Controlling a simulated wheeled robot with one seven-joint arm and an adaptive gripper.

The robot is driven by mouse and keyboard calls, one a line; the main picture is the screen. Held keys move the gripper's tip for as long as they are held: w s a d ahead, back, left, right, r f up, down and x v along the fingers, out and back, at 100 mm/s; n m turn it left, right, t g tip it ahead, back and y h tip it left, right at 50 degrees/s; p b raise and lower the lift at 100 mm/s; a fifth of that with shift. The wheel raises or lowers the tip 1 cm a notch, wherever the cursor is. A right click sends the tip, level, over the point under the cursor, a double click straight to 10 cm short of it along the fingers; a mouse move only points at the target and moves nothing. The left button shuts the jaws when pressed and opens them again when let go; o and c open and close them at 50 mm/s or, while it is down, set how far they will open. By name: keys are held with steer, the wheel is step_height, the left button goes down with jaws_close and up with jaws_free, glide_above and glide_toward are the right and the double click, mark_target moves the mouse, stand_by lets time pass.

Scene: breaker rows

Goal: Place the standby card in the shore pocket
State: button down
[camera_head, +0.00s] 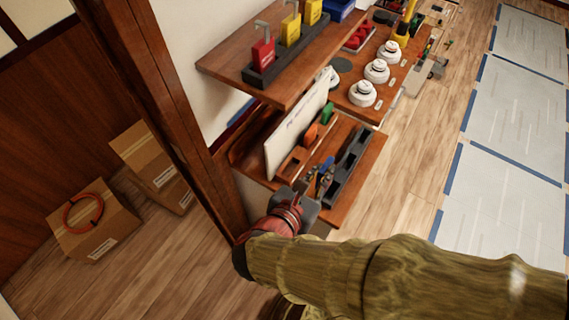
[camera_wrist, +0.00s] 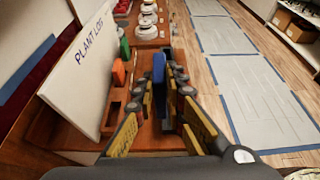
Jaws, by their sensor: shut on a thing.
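My gripper (camera_head: 318,180) is over the lower wooden shelf. In the wrist view its fingers (camera_wrist: 160,84) are closed around a blue card (camera_wrist: 158,66), which stands upright between the tips. The blue card also shows in the head view (camera_head: 327,163). No standby label is readable on it. An orange card (camera_head: 310,135) and a green card (camera_head: 327,113) stand in a wooden holder left of my gripper. A dark long rack with pockets (camera_head: 350,165) lies just right of my gripper. I cannot read which pocket is shore; my fingers hide part of it in the wrist view.
A white "PLANT LOG" board (camera_wrist: 78,66) leans left of the cards. An upper shelf (camera_head: 225,66) carries red and yellow padlock-like items in a dark rack. White round devices (camera_head: 362,93) stand on the shelf beyond. Cardboard boxes (camera_head: 92,222) lie on the floor at left.

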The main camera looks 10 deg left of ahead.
steer(key=w+a+f+b, duration=0.2)
steer(key=w+a+f, duration=0.1)
steer(key=f, duration=0.1)
steer(key=w+a+f+b, duration=0.2)
steer(key=a+f+b, duration=0.1)
steer(key=f, duration=0.1)
steer(key=w+a+f+b, duration=0.2)
steer(key=w+a+f, duration=0.1)
steer(key=f, duration=0.1)
steer(key=shift+w+a+f, duration=0.3)
steer(key=shift+a+f, duration=0.05)
steer(key=shift+a, duration=0.05)
steer(key=c, duration=2.3)
jaws_free()
steer(key=shift+f, duration=0.1)
steer(key=shift+o, duration=0.9)
